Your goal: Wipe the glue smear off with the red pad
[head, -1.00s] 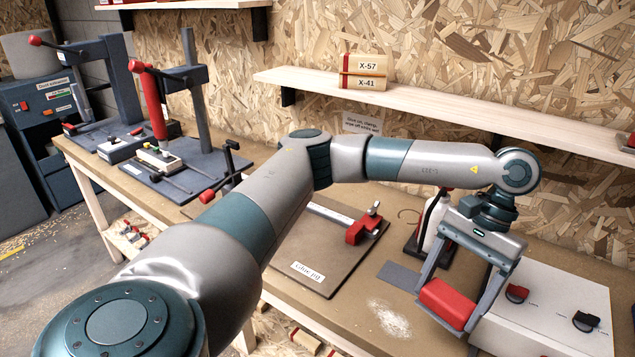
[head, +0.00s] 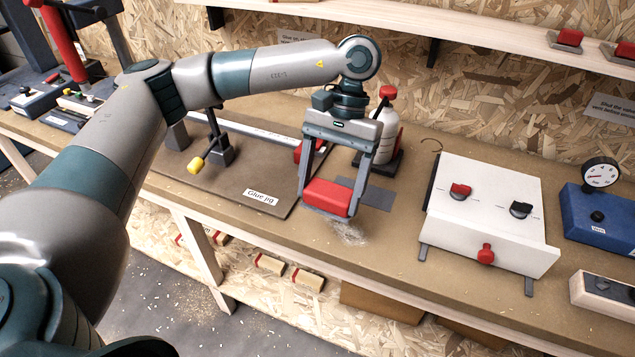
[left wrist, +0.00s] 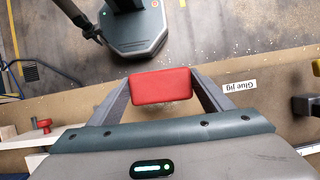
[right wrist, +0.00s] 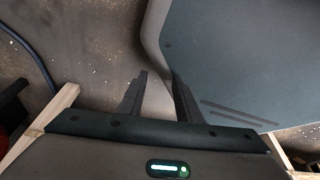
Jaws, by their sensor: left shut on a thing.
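My left gripper (head: 332,203) is shut on the red pad (head: 327,196). The pad also shows between the fingers in the left wrist view (left wrist: 161,87). The glue smear (head: 348,234) is a whitish, patchy mark on the brown bench. In the head view it shows just below and right of the pad, and the pad and fingers may hide part of it. I cannot tell whether the pad touches the bench. My right gripper (right wrist: 160,76) shows only in the right wrist view, with its fingers apart and nothing between them.
The glue jig board (head: 225,190) lies left of the pad. A white bottle with a red cap (head: 385,135) stands behind my left gripper. A grey flat patch (head: 375,195) lies beside it. A white box with knobs (head: 490,205) stands to the right. Bare bench lies between.

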